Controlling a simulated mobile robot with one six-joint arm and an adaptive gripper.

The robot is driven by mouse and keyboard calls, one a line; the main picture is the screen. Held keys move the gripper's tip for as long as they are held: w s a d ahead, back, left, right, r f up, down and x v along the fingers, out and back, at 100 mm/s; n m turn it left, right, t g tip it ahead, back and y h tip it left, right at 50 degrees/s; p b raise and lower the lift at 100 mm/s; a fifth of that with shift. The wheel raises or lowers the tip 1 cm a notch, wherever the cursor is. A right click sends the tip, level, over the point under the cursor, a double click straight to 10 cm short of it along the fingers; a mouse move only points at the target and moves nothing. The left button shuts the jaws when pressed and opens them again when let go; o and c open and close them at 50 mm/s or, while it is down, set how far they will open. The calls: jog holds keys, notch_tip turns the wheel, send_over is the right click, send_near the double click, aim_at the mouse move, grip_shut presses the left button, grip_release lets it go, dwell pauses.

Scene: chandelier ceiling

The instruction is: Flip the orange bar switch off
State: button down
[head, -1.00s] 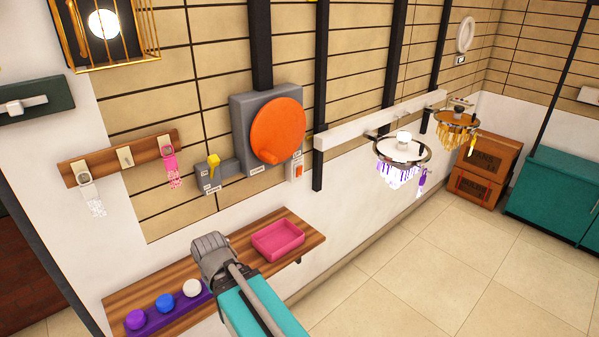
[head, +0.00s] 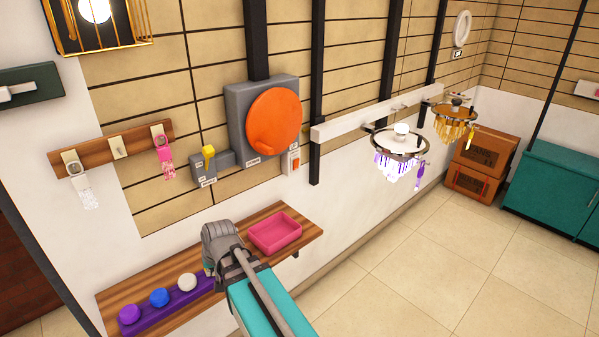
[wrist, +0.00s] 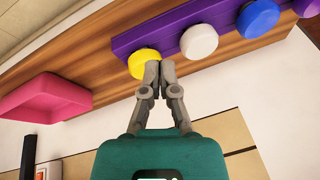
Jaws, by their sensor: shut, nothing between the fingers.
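A small white wall plate with an orange rocker (head: 291,161) is below and right of a large orange disc (head: 274,121) in the head view. The disc has a raised orange bar and sits on a grey box (head: 237,125). The labels are too small to read, so I cannot tell which is the bar switch or its setting. My gripper (head: 222,240) is over the wooden shelf, below and left of both. In the wrist view my gripper (wrist: 159,68) is shut and empty, its tips appearing over a yellow round button (wrist: 144,62); contact is unclear.
The wooden shelf (head: 120,296) holds a pink tray (head: 275,232) and a purple strip (head: 150,313) with several round buttons. A yellow lever (head: 208,155) is left of the disc. The floor (head: 420,260) is clear.

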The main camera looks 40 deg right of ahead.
aim_at(299, 161)
jog(key=w+d+m+t+b, duration=0.1)
jog(key=w+d, duration=0.1)
jog(key=w, duration=0.1)
jog(key=w+d+m+t+b, duration=0.1)
jog(key=w+d+t, duration=0.1)
jog(key=w, duration=0.1)
jog(key=w+d+m+t+b, duration=0.1)
jog(key=w+d+m, duration=0.1)
jog(key=w, duration=0.1)
jog(key=shift+d+f+t, duration=0.2)
jog(key=shift+t, duration=0.2)
jog(key=w+d+r+m+t+h+b, duration=0.2)
jog(key=w+d+m+t+h+b, duration=0.3)
jog(key=d, duration=0.6)
jog(key=w+d+r+m+t+h+b, duration=0.1)
jog(key=d+r+m+t+b, duration=0.1)
jog(key=d+m, duration=0.7)
jog(key=s+d+m+h+b, duration=0.1)
jog(key=s+d+m+h, duration=0.1)
jog(key=d, duration=0.6)
jog(key=s+d+r+m+g+h+b, duration=0.1)
jog(key=s+d+m+h+b, duration=0.1)
jog(key=d+m+h, duration=0.2)
jog(key=d+h, duration=0.2)
jog(key=d, duration=0.1)
jog(key=shift+d+r+m, duration=0.3)
jog(key=shift+d, duration=0.1)
